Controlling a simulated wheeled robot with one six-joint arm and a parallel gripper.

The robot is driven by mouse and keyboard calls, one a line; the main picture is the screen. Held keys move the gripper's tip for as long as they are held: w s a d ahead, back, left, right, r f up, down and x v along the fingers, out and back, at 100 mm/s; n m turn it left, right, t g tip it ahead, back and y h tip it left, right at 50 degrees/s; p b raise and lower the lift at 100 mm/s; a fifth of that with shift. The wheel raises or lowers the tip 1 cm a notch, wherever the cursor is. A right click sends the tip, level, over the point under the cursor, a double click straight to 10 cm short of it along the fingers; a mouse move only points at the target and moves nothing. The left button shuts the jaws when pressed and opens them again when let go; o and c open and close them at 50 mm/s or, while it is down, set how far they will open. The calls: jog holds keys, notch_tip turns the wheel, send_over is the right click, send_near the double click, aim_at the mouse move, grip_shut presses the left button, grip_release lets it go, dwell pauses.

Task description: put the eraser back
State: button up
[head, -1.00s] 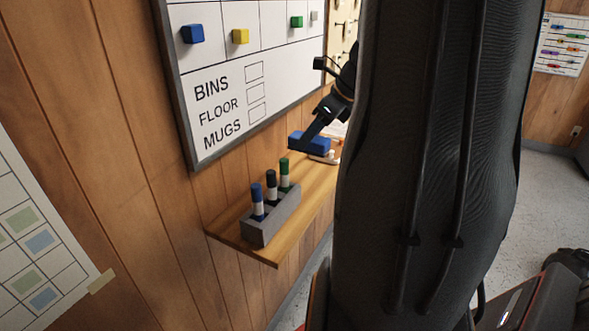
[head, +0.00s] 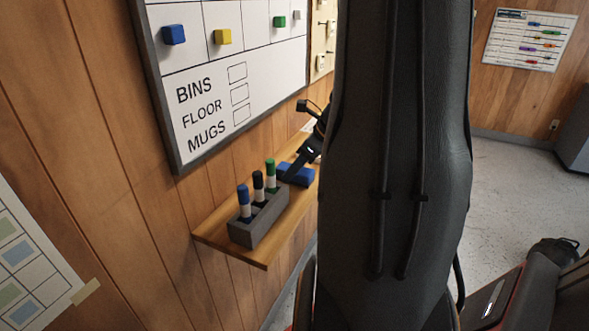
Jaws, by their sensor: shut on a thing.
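The blue eraser (head: 297,174) is at the wooden shelf (head: 215,236), just behind the grey marker holder. My gripper (head: 292,168) is shut on it from above. The eraser looks low, at about the shelf surface; I cannot tell whether it touches. My own arm hides the shelf's far part and much of the gripper.
A grey holder (head: 243,234) with blue (head: 244,200), black (head: 258,183) and green (head: 270,173) markers stands on the shelf's near end. A whiteboard (head: 215,75) with coloured magnets hangs above. The shelf's near corner is bare. Open floor (head: 510,180) lies to the right.

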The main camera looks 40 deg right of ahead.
jog(key=o, duration=1.2)
jog(key=shift+c, duration=0.2)
jog(key=shift+r, duration=0.1)
jog(key=v, duration=1.2)
jog(key=shift+s, duration=0.1)
